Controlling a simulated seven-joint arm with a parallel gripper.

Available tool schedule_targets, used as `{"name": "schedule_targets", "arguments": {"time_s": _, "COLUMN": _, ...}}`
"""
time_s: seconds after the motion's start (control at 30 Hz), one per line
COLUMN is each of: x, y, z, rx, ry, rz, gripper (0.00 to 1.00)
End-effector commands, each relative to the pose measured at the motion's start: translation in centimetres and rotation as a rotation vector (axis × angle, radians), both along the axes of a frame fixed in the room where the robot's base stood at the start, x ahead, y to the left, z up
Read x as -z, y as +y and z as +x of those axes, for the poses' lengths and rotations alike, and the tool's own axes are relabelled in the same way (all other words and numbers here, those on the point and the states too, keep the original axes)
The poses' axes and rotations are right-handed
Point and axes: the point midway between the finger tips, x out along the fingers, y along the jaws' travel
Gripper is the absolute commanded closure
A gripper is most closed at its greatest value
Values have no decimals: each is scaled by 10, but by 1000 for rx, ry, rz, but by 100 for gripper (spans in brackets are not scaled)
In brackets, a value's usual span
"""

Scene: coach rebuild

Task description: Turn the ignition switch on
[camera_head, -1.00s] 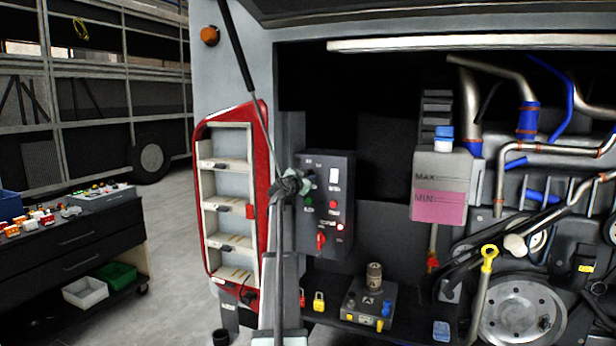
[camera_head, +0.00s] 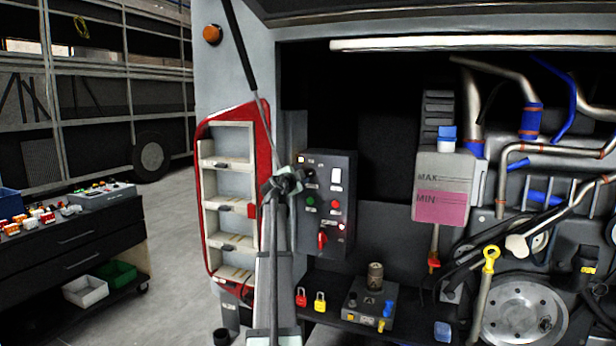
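A dark control panel box (camera_head: 326,228) is mounted in the open engine bay of the coach. Its face carries a black knob (camera_head: 309,175) at the upper left, a white rocker (camera_head: 336,176), a green button (camera_head: 310,203), a red button (camera_head: 334,205) and a red rotary handle (camera_head: 323,239). The labels are too small to read, so I cannot tell which one is the ignition switch. My gripper (camera_head: 292,180) is at the panel's left edge, close to the black knob. Its fingers are small and partly hidden, and I cannot tell whether they touch the knob.
A red-framed open hatch with shelves (camera_head: 201,180) stands left of my arm. Below the panel, a ledge holds red and yellow padlocks (camera_head: 319,302) and a grey box unit (camera_head: 368,304). A coolant tank (camera_head: 443,190) and pipes fill the right.

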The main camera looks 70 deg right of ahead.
Motion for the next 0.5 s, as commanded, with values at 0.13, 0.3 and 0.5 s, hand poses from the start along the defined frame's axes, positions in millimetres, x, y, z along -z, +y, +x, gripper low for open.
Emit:
{"name": "schedule_targets", "arguments": {"time_s": 0.13, "x": 5, "y": 13, "z": -6, "rx": 10, "ry": 6, "rz": 5, "gripper": 49}}
{"name": "schedule_targets", "arguments": {"time_s": 0.3, "x": 7, "y": 29, "z": -9, "rx": 12, "ry": 10, "rz": 7, "gripper": 49}}
{"name": "schedule_targets", "arguments": {"time_s": 0.5, "x": 9, "y": 46, "z": -10, "rx": 14, "ry": 12, "rz": 8, "gripper": 49}}
